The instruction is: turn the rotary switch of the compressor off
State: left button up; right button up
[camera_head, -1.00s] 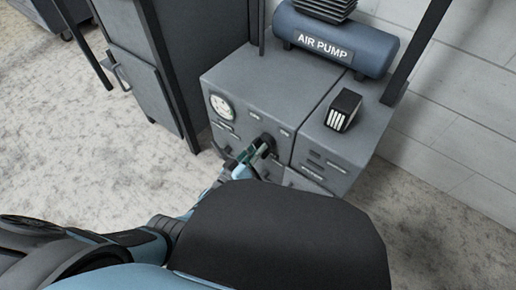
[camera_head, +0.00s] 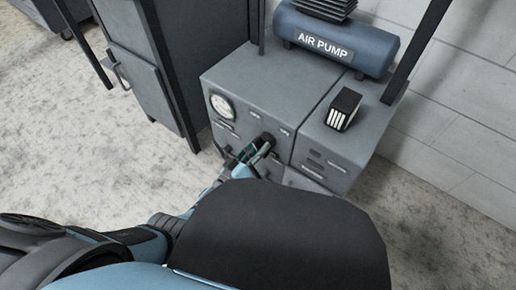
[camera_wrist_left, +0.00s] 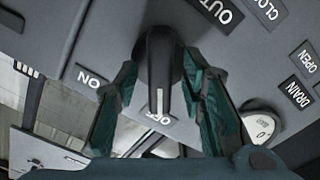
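The compressor is a grey cabinet (camera_head: 262,88) below the blue AIR PUMP tank (camera_head: 335,45). Its rotary switch (camera_head: 266,139) is a dark knob on the front panel. In the left wrist view the knob (camera_wrist_left: 160,75) has a white pointer line directed at the OFF label (camera_wrist_left: 160,116); the ON label (camera_wrist_left: 92,80) is to the left. My left gripper (camera_head: 252,150) is at the knob. Its teal fingers (camera_wrist_left: 160,85) stand apart on both sides of the knob, with gaps beside the handle; contact at the tips is unclear. My right gripper is not in view.
A round gauge (camera_head: 222,107) is on the panel, left of the knob. A small black box with white stripes (camera_head: 343,110) stands on the cabinet top. A tall grey locker (camera_head: 150,75) stands at the left. The floor (camera_head: 80,140) in front is clear.

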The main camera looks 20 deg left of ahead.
pick_arm(q)
jog(key=v, duration=1.2)
